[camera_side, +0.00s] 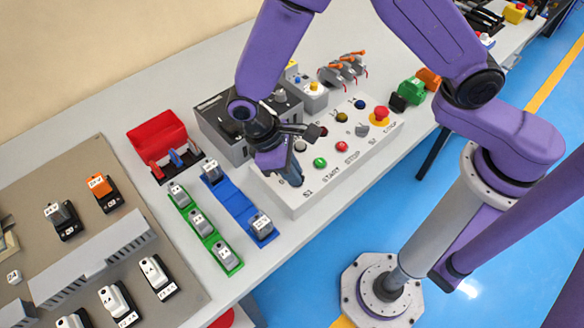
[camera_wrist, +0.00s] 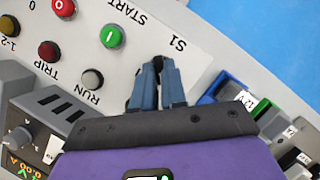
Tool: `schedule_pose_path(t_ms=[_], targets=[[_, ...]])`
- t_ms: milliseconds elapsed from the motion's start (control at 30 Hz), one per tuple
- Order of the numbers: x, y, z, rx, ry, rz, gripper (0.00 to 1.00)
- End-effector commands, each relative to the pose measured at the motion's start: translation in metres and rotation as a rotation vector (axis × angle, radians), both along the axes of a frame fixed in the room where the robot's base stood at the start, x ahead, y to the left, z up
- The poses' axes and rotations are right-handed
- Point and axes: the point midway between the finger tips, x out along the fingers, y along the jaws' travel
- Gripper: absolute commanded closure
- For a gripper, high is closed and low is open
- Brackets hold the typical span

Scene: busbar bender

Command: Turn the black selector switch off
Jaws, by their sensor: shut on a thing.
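The black selector switch (camera_wrist: 158,64) sits on the light grey control panel by the label S1, at the panel's left end in the side view. In the wrist view, only its dark tip shows between my fingers. My gripper (camera_wrist: 157,75) is shut on it, with a blue-grey finger on each side. In the side view, my gripper (camera_side: 292,180) points down at the panel near S1 and hides the switch. The switch's angle cannot be read in either view.
The control panel (camera_side: 300,206) carries a green START button (camera_side: 320,162), a red STOP button (camera_side: 341,146) and a red emergency stop (camera_side: 380,115). A blue rail (camera_side: 238,205) and a green rail (camera_side: 205,229) lie left of it. A grey box (camera_side: 221,133) stands behind.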

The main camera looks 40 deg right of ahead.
Motion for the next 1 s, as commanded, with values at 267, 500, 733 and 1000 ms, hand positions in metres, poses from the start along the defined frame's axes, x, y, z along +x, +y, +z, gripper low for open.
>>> schedule_pose_path(t_ms=[267, 500, 733, 1000], targets=[[0.0014, 0.0010, 0.0005, 0.004, -0.004, 0.052, 1.00], [0.0014, 0.0012, 0.0004, 0.005, -0.005, 0.060, 1.00], [0.0013, 0.0013, 0.0004, 0.005, -0.005, 0.059, 0.65], [0.0003, 0.0008, 0.0002, 0.002, -0.002, 0.056, 0.63]])
